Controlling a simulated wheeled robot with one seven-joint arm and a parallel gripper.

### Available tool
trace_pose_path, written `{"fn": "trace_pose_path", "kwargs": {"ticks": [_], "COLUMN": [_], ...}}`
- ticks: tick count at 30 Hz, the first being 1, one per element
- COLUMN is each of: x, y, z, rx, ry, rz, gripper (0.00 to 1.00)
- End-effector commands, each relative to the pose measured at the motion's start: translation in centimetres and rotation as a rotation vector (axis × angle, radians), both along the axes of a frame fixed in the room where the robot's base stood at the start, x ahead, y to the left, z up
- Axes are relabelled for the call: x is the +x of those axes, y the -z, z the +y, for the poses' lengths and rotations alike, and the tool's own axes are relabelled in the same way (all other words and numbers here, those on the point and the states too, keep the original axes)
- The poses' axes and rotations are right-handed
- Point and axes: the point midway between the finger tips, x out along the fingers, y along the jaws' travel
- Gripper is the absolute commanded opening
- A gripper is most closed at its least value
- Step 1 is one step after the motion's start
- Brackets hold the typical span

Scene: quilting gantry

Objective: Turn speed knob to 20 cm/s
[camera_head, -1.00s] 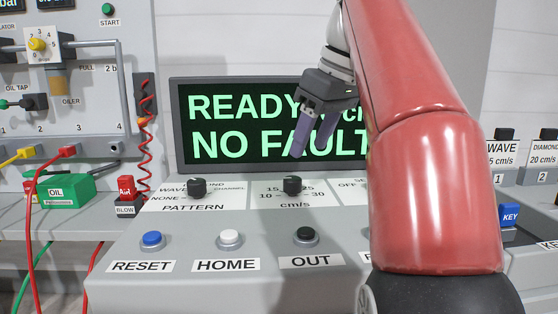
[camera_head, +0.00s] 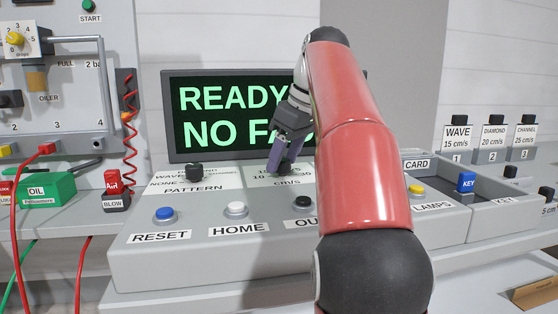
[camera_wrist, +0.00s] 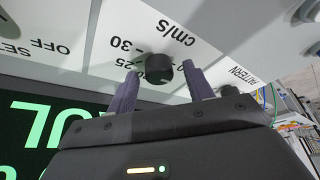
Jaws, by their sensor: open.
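The speed knob (camera_wrist: 158,68) is a small black knob on the white cm/s dial label (camera_wrist: 185,52), with 25 and 30 readable beside it in the wrist view. Where its pointer stands cannot be told. My gripper (camera_wrist: 161,74) is open, with one purple finger on each side of the knob; whether they touch it is unclear. In the head view my gripper (camera_head: 276,165) is down at the dial, and my arm and fingers hide part of the knob and its label. The screen (camera_head: 215,115) shows green READY and NO FA, the rest covered by my arm.
The pattern knob (camera_head: 194,171) stands left of the dial. The blue RESET button (camera_head: 164,213), white HOME button (camera_head: 236,209) and black OUT button (camera_head: 303,203) line the console front. A yellow button (camera_head: 416,189) and blue KEY (camera_head: 466,182) are at right.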

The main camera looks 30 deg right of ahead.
Motion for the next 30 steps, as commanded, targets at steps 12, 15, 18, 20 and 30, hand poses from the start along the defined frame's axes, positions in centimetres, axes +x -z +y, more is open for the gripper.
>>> {"fn": "trace_pose_path", "kwargs": {"ticks": [12, 15, 18, 20, 30], "x": [-0.01, -0.02, -0.03, -0.04, -0.1], "y": [-0.07, -0.07, -0.08, -0.1, -0.28], "z": [0.0, 0.01, 0.02, 0.03, 0.18], "rx": [0.0, 0.0, 0.0, 0.0, 0.0], "ry": [0.0, 0.001, 0.001, 0.005, 0.132], "rz": [0.0, 0.0, 0.0, 0.0, -0.001], "gripper": [0.22, 0.08, 0.07, 0.07, 0.07]}}
